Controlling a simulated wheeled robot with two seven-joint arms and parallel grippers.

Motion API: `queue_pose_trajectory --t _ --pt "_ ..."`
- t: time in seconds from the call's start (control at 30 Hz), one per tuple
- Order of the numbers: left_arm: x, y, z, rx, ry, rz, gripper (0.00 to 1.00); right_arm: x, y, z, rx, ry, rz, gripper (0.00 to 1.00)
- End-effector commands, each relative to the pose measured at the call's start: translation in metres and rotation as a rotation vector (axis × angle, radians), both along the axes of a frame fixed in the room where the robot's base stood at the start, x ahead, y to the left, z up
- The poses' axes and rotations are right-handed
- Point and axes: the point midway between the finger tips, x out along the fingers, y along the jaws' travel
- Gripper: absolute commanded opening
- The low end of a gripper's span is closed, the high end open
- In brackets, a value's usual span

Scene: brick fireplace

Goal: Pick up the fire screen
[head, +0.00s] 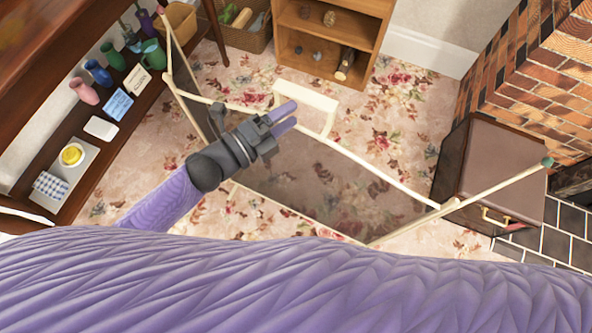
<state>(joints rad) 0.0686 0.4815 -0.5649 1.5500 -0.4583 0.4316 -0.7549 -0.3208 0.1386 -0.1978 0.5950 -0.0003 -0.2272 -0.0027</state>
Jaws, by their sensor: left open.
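The fire screen (312,182) stands on the flowered carpet in the middle of the head view. It has a thin cream frame, dark see-through mesh and side panels angled outward. A cream handle (318,101) rises from the middle of its top rail. My left gripper (294,113) is over the top rail at the handle's left part, its two purple fingers apart and pointing right. The fingers overlap the handle in the picture; I cannot tell whether they touch it. Nothing is seen held. My arm and gripper hide part of the screen's left side. My right gripper is out of view.
A wooden shelf (70,135) with vases and cards runs along the left. A small bookcase (330,40) and a basket (245,28) stand at the back. A brown cabinet (495,165) stands close to the screen's right panel, by the brick fireplace (545,85). Carpet (400,120) lies open behind the screen.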

Motion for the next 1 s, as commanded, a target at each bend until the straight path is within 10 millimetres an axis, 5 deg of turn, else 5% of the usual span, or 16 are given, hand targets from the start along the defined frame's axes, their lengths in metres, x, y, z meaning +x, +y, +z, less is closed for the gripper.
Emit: queue_pose_trajectory --t 0.3,0.57,0.83,1.0 --pt "0.041 -0.039 -0.004 -0.002 0.002 0.001 0.56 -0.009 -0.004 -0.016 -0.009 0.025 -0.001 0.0" --pt "0.046 -0.044 -0.002 0.0 0.004 0.003 0.56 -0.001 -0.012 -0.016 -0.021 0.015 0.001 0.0" --pt "0.046 -0.044 -0.002 0.0 0.004 0.003 0.03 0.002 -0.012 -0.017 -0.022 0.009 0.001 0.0" --pt "0.046 -0.044 -0.002 0.0 0.004 0.003 0.0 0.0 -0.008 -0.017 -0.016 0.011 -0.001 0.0"
